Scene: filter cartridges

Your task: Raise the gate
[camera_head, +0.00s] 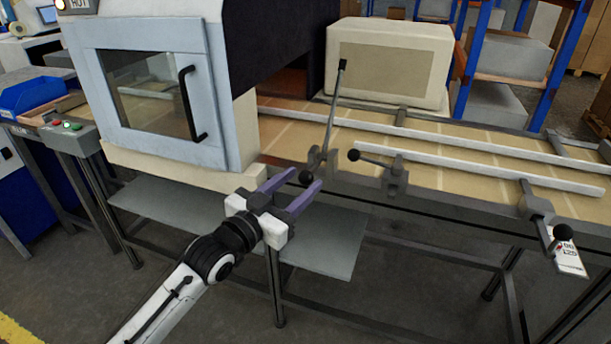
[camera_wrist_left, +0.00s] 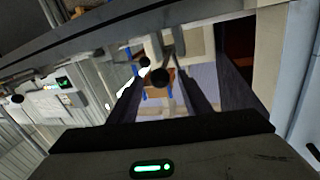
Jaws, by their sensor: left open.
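No part is plainly marked as the gate. A tall metal lever (camera_head: 333,115) with a black end stands upright at the conveyor's front rail, and a black ball knob (camera_head: 305,177) is at its foot. My left gripper (camera_head: 307,182) is open and empty, its two purple fingers pointing at this knob. In the left wrist view a black ball knob (camera_wrist_left: 160,77) shows between the dark fingers; I cannot tell how deep it lies. A second lever (camera_head: 375,162), lying nearly level with a black ball end, is just right. My right gripper is not in view.
A machine with a windowed door (camera_head: 150,90) and black handle (camera_head: 188,105) stands left. A large beige box (camera_head: 390,60) sits behind the conveyor (camera_head: 460,150). Another ball-ended lever (camera_head: 545,228) is at right. A grey shelf (camera_head: 330,245) lies below.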

